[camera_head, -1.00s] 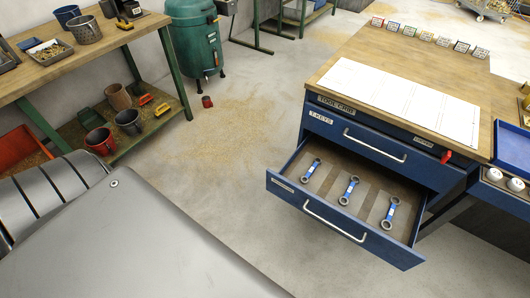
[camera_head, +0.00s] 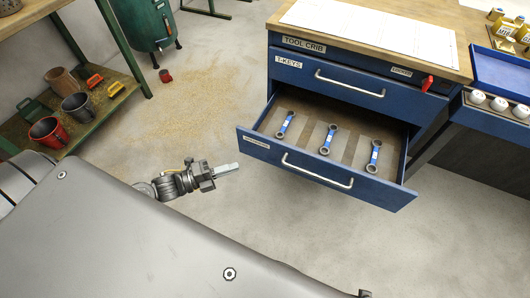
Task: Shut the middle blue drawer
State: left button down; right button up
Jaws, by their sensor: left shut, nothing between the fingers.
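The middle blue drawer (camera_head: 330,176) of the tool cabinet is pulled out towards me. It has a silver bar handle (camera_head: 315,172) on its front. Inside it lie three blue-handled wrenches, at the left (camera_head: 285,125), in the middle (camera_head: 328,139) and at the right (camera_head: 373,156). My left gripper (camera_head: 236,166) is shut and empty. In the picture it is just left of the drawer's front left corner, over the floor, and does not seem to touch the drawer. My right gripper is not in view.
The drawer above, labelled T-KEYS (camera_head: 330,84), is closed. A side tray with white round items (camera_head: 500,104) is at the right. A green tank (camera_head: 150,22) and a shelf bench stand at the left.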

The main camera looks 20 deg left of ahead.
pick_arm(q)
send_near(277, 145)
jog(key=w+d, duration=0.3)
jog(key=d, duration=0.2)
jog(key=shift+w+a+p, duration=0.15)
jog(key=shift+w+p, duration=0.15)
jog(key=shift+w, duration=0.25)
jog(key=shift+a, duration=0.1)
jog(key=shift+w, duration=0.1)
